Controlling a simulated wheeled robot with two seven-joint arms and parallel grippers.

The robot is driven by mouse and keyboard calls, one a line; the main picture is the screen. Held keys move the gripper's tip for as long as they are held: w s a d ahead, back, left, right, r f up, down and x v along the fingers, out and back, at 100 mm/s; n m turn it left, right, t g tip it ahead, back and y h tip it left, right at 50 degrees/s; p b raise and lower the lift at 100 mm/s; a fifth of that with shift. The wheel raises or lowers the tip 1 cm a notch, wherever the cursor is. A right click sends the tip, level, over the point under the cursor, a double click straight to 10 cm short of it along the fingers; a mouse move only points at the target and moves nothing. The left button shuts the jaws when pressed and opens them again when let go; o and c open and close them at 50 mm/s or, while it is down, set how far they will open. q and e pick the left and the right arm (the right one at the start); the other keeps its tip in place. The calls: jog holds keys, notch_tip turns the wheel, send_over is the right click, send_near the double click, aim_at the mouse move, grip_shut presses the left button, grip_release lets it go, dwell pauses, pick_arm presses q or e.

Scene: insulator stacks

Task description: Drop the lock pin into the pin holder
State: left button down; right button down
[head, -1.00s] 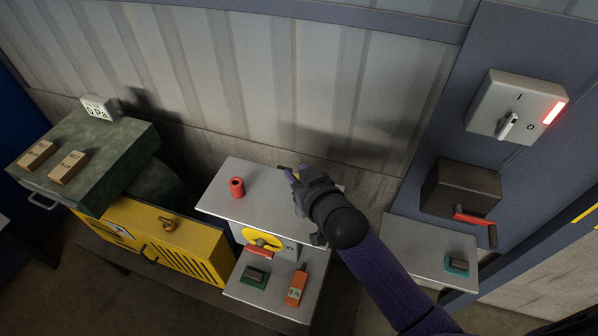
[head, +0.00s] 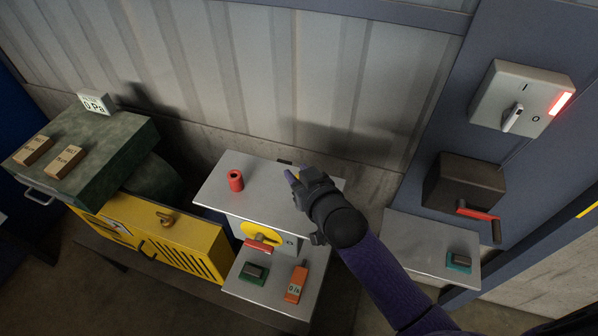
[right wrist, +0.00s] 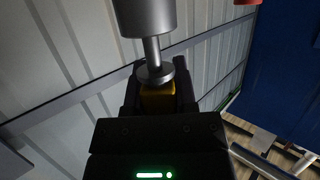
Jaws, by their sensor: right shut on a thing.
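My right gripper (head: 294,178) is over the right part of the grey upper table (head: 215,195). In the right wrist view my right gripper (right wrist: 157,88) is shut on a yellow piece (right wrist: 158,96), with a grey disc, thin rod and thick grey cylinder (right wrist: 146,15) in line beyond it. This appears to be the lock pin; in the head view it is mostly hidden. A red hollow cylinder (head: 235,180), possibly the pin holder, stands upright on the table left of the gripper, apart from it. My left gripper is not in view.
Below are a yellow dial with a red handle (head: 259,246) and a lower shelf with a green block (head: 253,272) and an orange device (head: 296,284). A switch box (head: 521,98) with a lit red lamp and a dark crank box (head: 463,185) are at right. Table between gripper and red cylinder is clear.

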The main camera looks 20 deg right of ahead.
jog(key=shift+f, duration=0.15)
jog(key=c, duration=0.9)
grip_release()
jog(key=o, duration=0.6)
jog(key=v, duration=1)
